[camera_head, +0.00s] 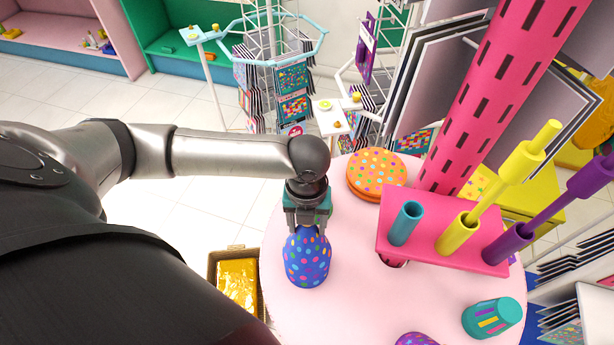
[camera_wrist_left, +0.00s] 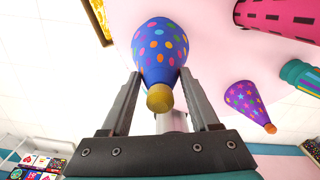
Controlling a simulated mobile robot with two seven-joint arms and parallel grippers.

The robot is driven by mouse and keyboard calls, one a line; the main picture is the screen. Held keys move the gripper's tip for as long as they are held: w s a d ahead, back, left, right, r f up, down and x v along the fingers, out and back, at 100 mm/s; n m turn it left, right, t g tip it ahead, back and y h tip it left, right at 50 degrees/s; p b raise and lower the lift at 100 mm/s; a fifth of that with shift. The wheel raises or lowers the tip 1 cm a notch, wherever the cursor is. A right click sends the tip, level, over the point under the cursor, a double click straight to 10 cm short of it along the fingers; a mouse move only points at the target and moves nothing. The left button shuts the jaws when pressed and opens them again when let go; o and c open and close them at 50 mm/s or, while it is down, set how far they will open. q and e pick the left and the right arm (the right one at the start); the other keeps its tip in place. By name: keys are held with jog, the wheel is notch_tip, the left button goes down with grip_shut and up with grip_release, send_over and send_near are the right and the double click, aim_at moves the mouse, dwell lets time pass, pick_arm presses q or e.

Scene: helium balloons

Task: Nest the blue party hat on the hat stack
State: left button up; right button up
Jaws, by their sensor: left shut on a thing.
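The blue party hat (camera_head: 307,262), covered in coloured dots, is at the left side of the round pink table (camera_head: 350,315). My left gripper (camera_head: 308,230) comes from above and is shut on the hat near its tip. In the left wrist view the blue hat (camera_wrist_left: 160,50) sits between the two fingers (camera_wrist_left: 160,82), its yellow tip towards the camera. I cannot tell whether its base touches the table. A purple hat (camera_head: 416,340) with coloured spots is cut off at the bottom edge; the wrist view shows it (camera_wrist_left: 243,98) with an orange tip. I cannot tell whether it is a stack.
A pink column (camera_head: 480,110) carries a shelf with teal, yellow and purple tubes. An orange dotted round stack (camera_head: 377,172) is at the back. A cardboard box (camera_head: 213,275) stands left of the table.

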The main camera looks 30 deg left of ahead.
pick_arm(q)
jog(key=shift+f, duration=0.15)
jog(key=o, duration=1.5)
notch_tip(320, 180, up, 15)
jog(key=p, duration=0.2)
jog(key=shift+r, duration=0.2)
